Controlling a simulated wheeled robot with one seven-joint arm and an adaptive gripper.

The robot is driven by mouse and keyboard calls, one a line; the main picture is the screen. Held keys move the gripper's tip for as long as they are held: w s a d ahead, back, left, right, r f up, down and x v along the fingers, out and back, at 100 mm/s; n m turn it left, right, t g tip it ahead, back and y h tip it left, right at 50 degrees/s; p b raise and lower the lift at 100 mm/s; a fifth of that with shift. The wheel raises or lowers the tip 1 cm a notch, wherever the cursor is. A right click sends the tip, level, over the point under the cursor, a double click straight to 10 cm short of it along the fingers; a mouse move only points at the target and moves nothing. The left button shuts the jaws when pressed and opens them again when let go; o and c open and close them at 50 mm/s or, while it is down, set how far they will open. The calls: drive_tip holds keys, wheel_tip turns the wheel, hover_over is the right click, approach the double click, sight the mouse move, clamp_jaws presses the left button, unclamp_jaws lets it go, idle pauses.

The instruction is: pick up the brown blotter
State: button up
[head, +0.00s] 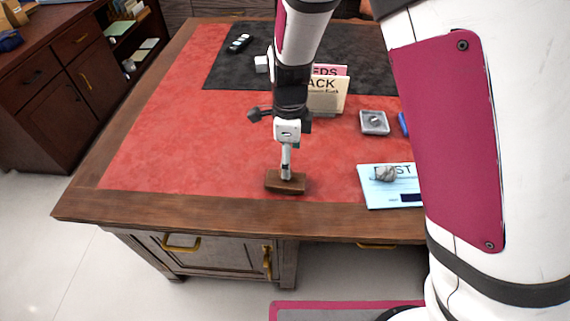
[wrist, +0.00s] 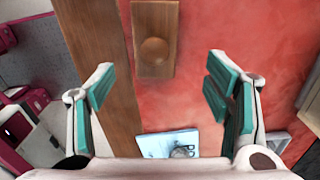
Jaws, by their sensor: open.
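The brown blotter (head: 273,182) is a wooden block with a round knob, lying on the red leather near the desk's front edge. It also shows in the wrist view (wrist: 155,20), at the top, with its knob facing the camera. My gripper (head: 286,170) points down over it in the head view and covers part of its top. In the wrist view my gripper (wrist: 160,72) is open and empty. The blotter lies in line with the gap between the fingers, toward the top of the picture. I see no contact, and the height between them is unclear.
A light blue printed card (head: 400,198) with a grey lump on it lies to the right. A grey square dish (head: 374,122) and upright lettered cards (head: 328,98) stand farther back. A dark mat (head: 225,75) covers the back. The red leather left of the blotter is clear.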

wheel_tip(320, 180, down, 2)
drive_tip(key=shift+f, duration=0.25)
drive_tip(key=f, duration=0.4)
drive_tip(key=shift+s+a+b, duration=0.3)
drive_tip(key=shift+a+b, duration=0.05)
drive_tip(key=shift+f, duration=0.55)
drive_tip(key=c, duration=1.4)
